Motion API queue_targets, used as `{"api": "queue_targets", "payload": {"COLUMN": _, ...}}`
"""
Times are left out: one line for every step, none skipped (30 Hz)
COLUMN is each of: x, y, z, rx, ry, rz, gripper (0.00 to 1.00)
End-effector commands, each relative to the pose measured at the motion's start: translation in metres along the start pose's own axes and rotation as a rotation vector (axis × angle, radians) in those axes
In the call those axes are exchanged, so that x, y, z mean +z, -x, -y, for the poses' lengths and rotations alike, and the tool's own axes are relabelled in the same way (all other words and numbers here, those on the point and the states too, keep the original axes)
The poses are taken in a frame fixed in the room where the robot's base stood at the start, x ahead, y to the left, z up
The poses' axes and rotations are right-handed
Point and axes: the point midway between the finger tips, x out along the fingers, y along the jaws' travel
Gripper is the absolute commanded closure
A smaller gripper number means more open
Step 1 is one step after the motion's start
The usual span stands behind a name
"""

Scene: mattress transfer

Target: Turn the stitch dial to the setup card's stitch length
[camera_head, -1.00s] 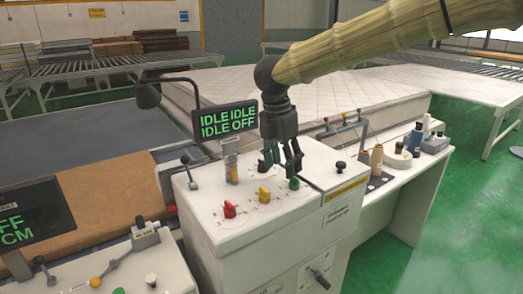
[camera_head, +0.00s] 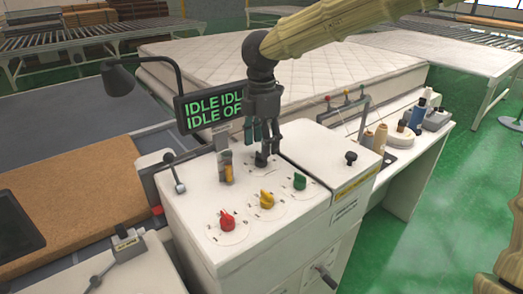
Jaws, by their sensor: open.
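Three dials stand in a row on the white control cabinet top (camera_head: 185,205): a red dial (camera_head: 227,221), a yellow dial (camera_head: 267,199) and a green dial (camera_head: 300,181). Each has a printed ring around it, too small to read, so I cannot tell which is the stitch dial. My gripper (camera_head: 262,158) points down, open and empty, behind the yellow dial and left of the green one, apart from both. I cannot identify the setup card; a white label (camera_head: 345,210) on the cabinet's side is unreadable. My gripper hides part of the display (camera_head: 208,112), which reads IDLE.
A lamp (camera_head: 118,78) on a bent arm and a lever (camera_head: 175,175) stand left of the dials. A black knob (camera_head: 351,158) is at right. Thread spools (camera_head: 380,138) stand on the side table. A quilted mattress (camera_head: 330,75) lies behind.

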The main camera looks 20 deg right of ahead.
Motion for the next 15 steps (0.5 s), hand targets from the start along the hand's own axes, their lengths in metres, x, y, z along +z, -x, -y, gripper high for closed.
{"api": "queue_targets", "payload": {"x": 0.0, "y": -0.006, "z": 0.0, "rx": -0.001, "ry": 0.001, "rz": 0.0, "gripper": 0.45}}
{"api": "queue_targets", "payload": {"x": 0.0, "y": -0.011, "z": 0.0, "rx": -0.001, "ry": 0.002, "rz": 0.0, "gripper": 0.45}}
{"api": "queue_targets", "payload": {"x": -0.001, "y": -0.015, "z": 0.001, "rx": -0.001, "ry": 0.002, "rz": 0.0, "gripper": 0.45}}
{"api": "queue_targets", "payload": {"x": -0.001, "y": -0.019, "z": 0.001, "rx": 0.0, "ry": 0.001, "rz": 0.0, "gripper": 0.45}}
{"api": "queue_targets", "payload": {"x": -0.001, "y": -0.022, "z": 0.001, "rx": 0.0, "ry": 0.001, "rz": 0.0, "gripper": 0.45}}
{"api": "queue_targets", "payload": {"x": -0.001, "y": -0.025, "z": 0.001, "rx": 0.0, "ry": 0.001, "rz": 0.0, "gripper": 0.45}}
{"api": "queue_targets", "payload": {"x": -0.001, "y": -0.028, "z": 0.001, "rx": 0.001, "ry": 0.001, "rz": 0.0, "gripper": 0.45}}
{"api": "queue_targets", "payload": {"x": -0.001, "y": -0.03, "z": 0.0, "rx": 0.001, "ry": 0.001, "rz": 0.0, "gripper": 0.45}}
{"api": "queue_targets", "payload": {"x": -0.001, "y": -0.033, "z": -0.001, "rx": 0.002, "ry": 0.002, "rz": 0.0, "gripper": 0.45}}
{"api": "queue_targets", "payload": {"x": -0.001, "y": -0.034, "z": -0.001, "rx": 0.002, "ry": 0.002, "rz": 0.001, "gripper": 0.45}}
{"api": "queue_targets", "payload": {"x": -0.001, "y": -0.036, "z": -0.002, "rx": 0.002, "ry": 0.003, "rz": 0.001, "gripper": 0.45}}
{"api": "queue_targets", "payload": {"x": -0.002, "y": -0.037, "z": -0.002, "rx": 0.001, "ry": 0.003, "rz": 0.001, "gripper": 0.45}}
{"api": "queue_targets", "payload": {"x": -0.002, "y": -0.038, "z": -0.002, "rx": 0.001, "ry": 0.004, "rz": 0.001, "gripper": 0.45}}
{"api": "queue_targets", "payload": {"x": -0.002, "y": -0.038, "z": -0.002, "rx": 0.001, "ry": 0.004, "rz": 0.001, "gripper": 0.45}}
{"api": "queue_targets", "payload": {"x": -0.002, "y": -0.039, "z": -0.002, "rx": 0.001, "ry": 0.003, "rz": 0.001, "gripper": 0.45}}
